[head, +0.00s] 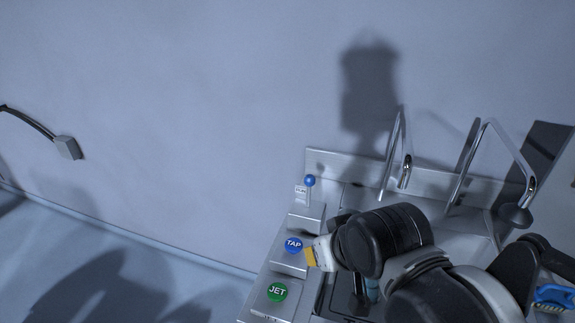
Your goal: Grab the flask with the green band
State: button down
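I cannot make out a flask with a green band in the head view. My arm reaches in from the bottom right over the sink unit (330,161), and its dark wrist covers much of the basin. The fingers of my gripper cannot be made out, so whether it is open or shut does not show. A small light-blue piece (372,288) shows just below the wrist, mostly hidden; I cannot tell what it belongs to.
On the unit's left side are a blue TAP button (294,245), a green JET button (277,291) and a blue-knobbed lever (309,182). Two chrome spouts (406,170) (527,172) rise behind my arm. A blue brush-like item (553,296) lies at right. Floor at left is clear.

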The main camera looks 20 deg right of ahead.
aim_at(374, 292)
jog(key=l+z, duration=0.15)
jog(key=z, duration=0.55)
jog(key=k+l+z, duration=0.2)
jog(key=k, duration=0.2)
jog(key=k+l+z, duration=0.1)
jog(key=k+z, duration=0.15)
jog(key=k, duration=0.15)
